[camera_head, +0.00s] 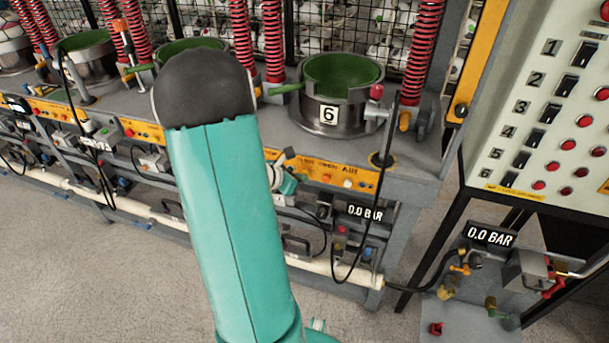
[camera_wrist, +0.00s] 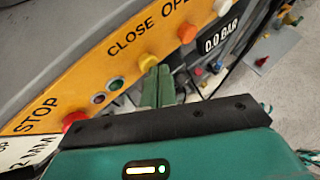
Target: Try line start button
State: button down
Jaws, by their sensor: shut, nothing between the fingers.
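I cannot read a line start label in either view. The yellow panel (camera_wrist: 60,105) in the wrist view carries a red button (camera_wrist: 74,118) by the word STOP and two small round buttons or lamps, one dark (camera_wrist: 97,98) and one green (camera_wrist: 115,84). A yellow button (camera_wrist: 147,61) sits below CLOSE and an orange button (camera_wrist: 187,32) below OPEN. My gripper (camera_wrist: 158,72) is shut and empty, its green fingertips just below and right of the yellow button; contact cannot be told. In the head view my gripper (camera_head: 290,182) is partly hidden behind my arm, at the panel below press 6.
Press 6 (camera_head: 327,115) has a green bowl and red springs. A white numbered switch panel (camera_head: 540,110) with red buttons stands at right. Two 0.0 BAR displays (camera_head: 365,213) (camera_head: 489,235), hoses and a pale pipe (camera_head: 340,271) lie low. The floor in front is clear.

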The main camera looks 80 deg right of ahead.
dwell(0.5)
jog(key=shift+a, duration=0.75)
jog(key=shift+w+a, duration=0.1)
jog(key=a, duration=0.4)
jog(key=shift+w+a, duration=0.2)
jog(key=shift+a, duration=0.2)
dwell(0.5)
